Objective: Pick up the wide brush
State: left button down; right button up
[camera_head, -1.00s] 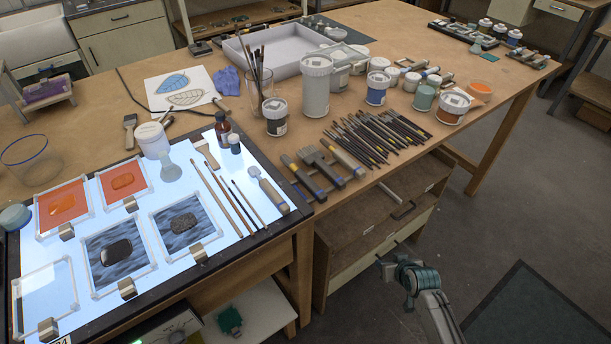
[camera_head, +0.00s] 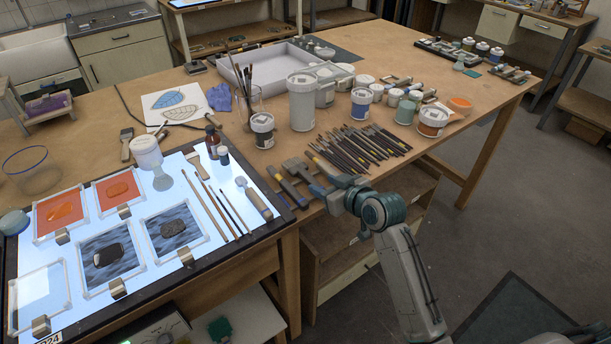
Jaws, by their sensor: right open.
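A wide brush (camera_head: 296,167) with a broad grey-brown head lies at the front edge of the wooden table, between two other flat brushes. Its handle end is partly hidden by my right gripper (camera_head: 330,196). My right gripper is open and at the table's front edge, over or beside the handle end; I cannot tell whether it touches. My left gripper is not in view.
Many thin brushes (camera_head: 358,148) lie farther right. The lit panel (camera_head: 235,180) with glass pieces is left. White tubs (camera_head: 301,105) stand behind.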

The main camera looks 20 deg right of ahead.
aim_at(311, 179)
jog(key=shift+w+a, duration=0.1)
jog(key=shift+w, duration=0.1)
jog(key=p+x, duration=0.1)
jog(key=x, duration=0.1)
jog(key=p+x, duration=0.1)
jog(key=x, duration=0.1)
jog(key=shift+w+a+r, duration=0.1)
jog(key=shift+a+r, duration=0.05)
jog(key=shift+a, duration=0.1)
jog(key=shift+w+f, duration=0.2)
jog(key=shift+f, duration=0.05)
jog(key=shift+c, duration=0.4)
grip_shut()
